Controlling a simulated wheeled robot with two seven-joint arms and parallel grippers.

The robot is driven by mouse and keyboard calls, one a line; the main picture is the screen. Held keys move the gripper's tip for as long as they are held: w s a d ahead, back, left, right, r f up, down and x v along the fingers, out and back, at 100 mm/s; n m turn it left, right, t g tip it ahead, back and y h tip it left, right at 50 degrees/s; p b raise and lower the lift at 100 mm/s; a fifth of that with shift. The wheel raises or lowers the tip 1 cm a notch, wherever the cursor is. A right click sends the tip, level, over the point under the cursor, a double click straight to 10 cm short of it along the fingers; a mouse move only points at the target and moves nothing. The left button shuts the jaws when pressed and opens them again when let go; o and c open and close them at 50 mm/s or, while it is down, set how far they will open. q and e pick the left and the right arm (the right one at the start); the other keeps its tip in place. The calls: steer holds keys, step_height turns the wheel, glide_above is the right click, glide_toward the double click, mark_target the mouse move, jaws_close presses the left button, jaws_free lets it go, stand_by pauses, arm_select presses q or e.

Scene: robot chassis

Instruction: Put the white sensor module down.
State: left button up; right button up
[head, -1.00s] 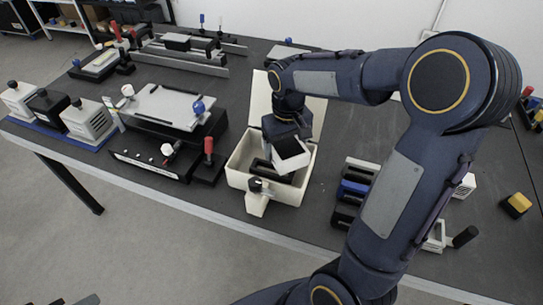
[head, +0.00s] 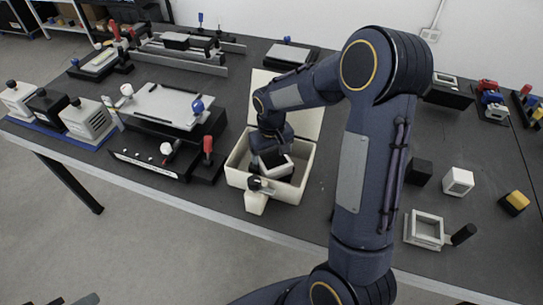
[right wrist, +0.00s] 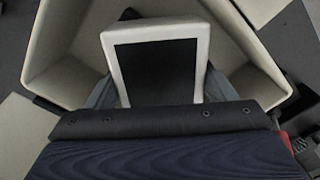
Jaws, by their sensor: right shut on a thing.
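The white sensor module (head: 279,168) is a small white block with a black face. My right gripper (head: 271,152) is shut on it and holds it low inside the open cream box (head: 236,163). In the right wrist view the module (right wrist: 198,40) sits between the fingers of the gripper (right wrist: 158,92), with its black face towards the camera and the box walls (right wrist: 62,55) around it. The module's underside is hidden, so I cannot tell whether it touches the box floor. My left gripper is not recognisable in view.
The box's lid (head: 308,112) stands open behind it, and a cream latch block with a black knob (head: 256,200) is at its front. A black fixture with a grey plate (head: 165,105) stands to the left. A white cube (head: 458,181) and a white frame (head: 425,231) lie on the right.

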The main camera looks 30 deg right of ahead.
mark_target(271, 156)
steer(key=shift+f+b, duration=0.35)
steer(key=shift+f, duration=0.1)
steer(key=o, duration=1.1)
steer(key=shift+o, duration=0.2)
step_height(271, 156, up, 13)
steer(key=p, duration=0.1)
steer(key=s+a+r+t+y, duration=0.1)
steer(key=s+a+t+y, duration=0.1)
steer(key=s, duration=0.9)
steer(key=s+a+r+t+y, duration=0.1)
steer(key=s+a+t, duration=0.2)
steer(key=s, duration=0.8)
steer(key=shift+a+m+t+y, duration=0.3)
steer(key=shift+a+y, duration=0.1)
steer(key=shift+a, duration=0.75)
steer(key=shift+r, duration=0.1)
